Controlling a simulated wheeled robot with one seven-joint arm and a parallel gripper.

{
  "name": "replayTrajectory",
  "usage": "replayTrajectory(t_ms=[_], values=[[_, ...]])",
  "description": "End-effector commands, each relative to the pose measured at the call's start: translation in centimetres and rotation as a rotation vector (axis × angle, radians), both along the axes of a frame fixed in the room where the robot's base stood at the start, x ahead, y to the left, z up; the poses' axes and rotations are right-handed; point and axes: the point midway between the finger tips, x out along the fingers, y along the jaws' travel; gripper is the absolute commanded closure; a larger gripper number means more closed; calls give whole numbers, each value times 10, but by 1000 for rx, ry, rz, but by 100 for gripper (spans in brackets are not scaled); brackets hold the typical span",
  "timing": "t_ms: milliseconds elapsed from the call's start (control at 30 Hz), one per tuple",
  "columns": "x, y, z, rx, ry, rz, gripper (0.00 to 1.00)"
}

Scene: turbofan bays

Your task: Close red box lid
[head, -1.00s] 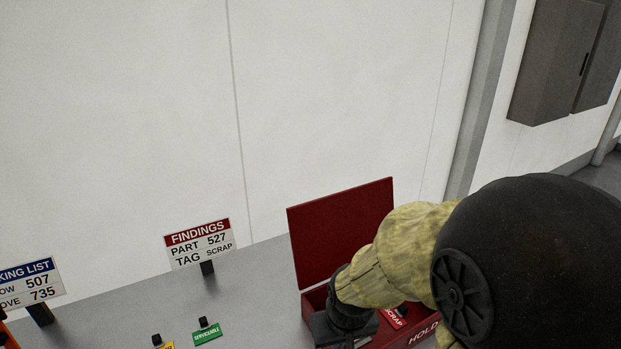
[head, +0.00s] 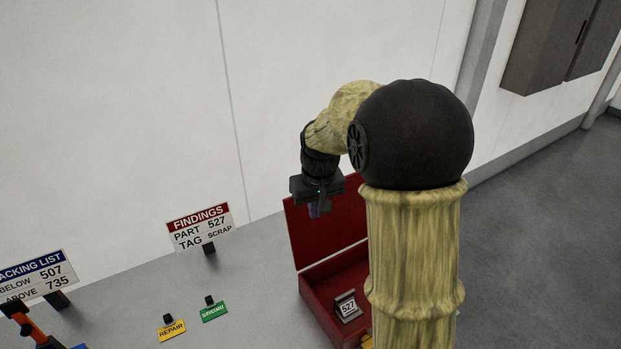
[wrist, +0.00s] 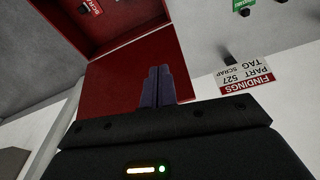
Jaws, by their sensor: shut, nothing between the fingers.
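The red box (head: 318,293) stands on the grey bench with its lid (head: 336,232) open, raised at the back. A part labelled 527 (head: 348,306) lies inside. In the wrist view the open lid (wrist: 115,95) is behind my fingers, and the box (wrist: 140,18) is at the top with a red tag (wrist: 91,6) partly visible. My gripper (head: 316,208) is shut and empty, pointing down at the upper part of the lid. Its closed fingers also show in the wrist view (wrist: 157,86). I cannot tell whether they touch the lid. My arm hides the box's right side.
A findings sign (head: 201,228) reads part 527, tag scrap. A packing list sign (head: 38,276) stands further left. Yellow repair (head: 172,331) and green (head: 213,312) tags lie on the bench. An orange-and-black object (head: 30,325) is at lower left. A wall is close behind the bench.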

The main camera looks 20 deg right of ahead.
Motion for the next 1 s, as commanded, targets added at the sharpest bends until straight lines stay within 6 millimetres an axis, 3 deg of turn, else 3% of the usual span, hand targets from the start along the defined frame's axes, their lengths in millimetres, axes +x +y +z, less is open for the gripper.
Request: replayTrajectory(t_ms=[33, 200, 600, 800, 1000], values=[[17, -2, 4, -1, 3, 8, 100], [64, -6, 18, -3, 22, 43, 100], [148, -15, 43, -4, 64, 139, 100], [168, -17, 51, -5, 80, 177, 100], [170, -17, 53, -5, 84, 186, 100]])
